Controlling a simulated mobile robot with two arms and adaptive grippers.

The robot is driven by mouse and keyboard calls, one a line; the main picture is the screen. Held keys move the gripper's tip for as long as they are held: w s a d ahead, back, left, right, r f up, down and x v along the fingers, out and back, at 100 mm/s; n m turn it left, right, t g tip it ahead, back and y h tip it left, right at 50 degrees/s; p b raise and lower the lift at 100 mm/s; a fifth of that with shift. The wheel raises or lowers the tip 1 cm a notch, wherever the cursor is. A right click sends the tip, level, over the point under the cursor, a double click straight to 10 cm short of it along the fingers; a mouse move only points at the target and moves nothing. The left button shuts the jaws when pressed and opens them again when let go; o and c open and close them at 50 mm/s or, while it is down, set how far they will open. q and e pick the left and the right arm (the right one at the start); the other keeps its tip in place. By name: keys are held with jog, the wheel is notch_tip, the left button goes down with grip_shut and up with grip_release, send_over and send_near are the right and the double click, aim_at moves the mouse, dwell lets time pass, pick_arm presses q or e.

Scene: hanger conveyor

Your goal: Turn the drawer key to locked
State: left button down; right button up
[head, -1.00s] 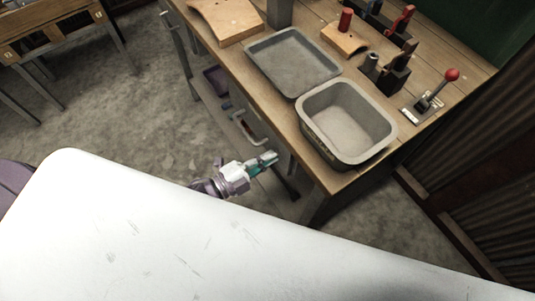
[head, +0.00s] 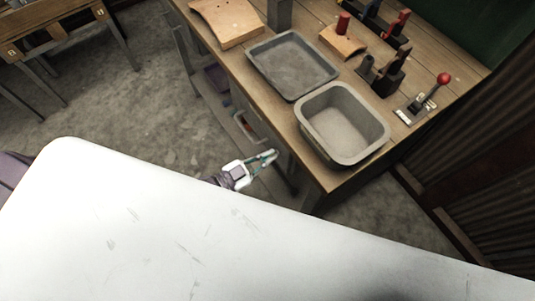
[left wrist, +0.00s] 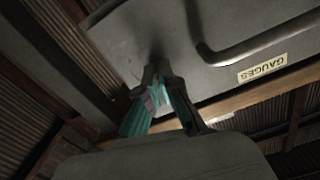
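A grey drawer front (left wrist: 222,88) with a bar handle (left wrist: 250,45) and a GAUGES label (left wrist: 262,68) fills the upper part of the left wrist view. My left gripper (left wrist: 158,72) has its fingertips close together, right at the drawer front, left of the handle. No key shows clearly; the fingertips cover the spot between them. In the head view my left gripper (head: 275,154) is beside the near side of the workbench, below its top. Whether its fingers hold something cannot be made out. My right gripper is not in view.
The workbench (head: 318,176) carries a shallow grey tray (head: 292,65), a deeper grey bin (head: 343,118) and a red-knobbed lever (head: 440,82). A corrugated wall (head: 500,150) stands at the right. Bare floor (head: 130,120) lies left of the bench.

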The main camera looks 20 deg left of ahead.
pick_arm(q)
jog(key=shift+n, duration=1.1)
jog(key=shift+f, duration=0.1)
jog(key=c, duration=1.4)
grip_release()
jog(key=v, duration=1.2)
jog(key=shift+a, duration=0.1)
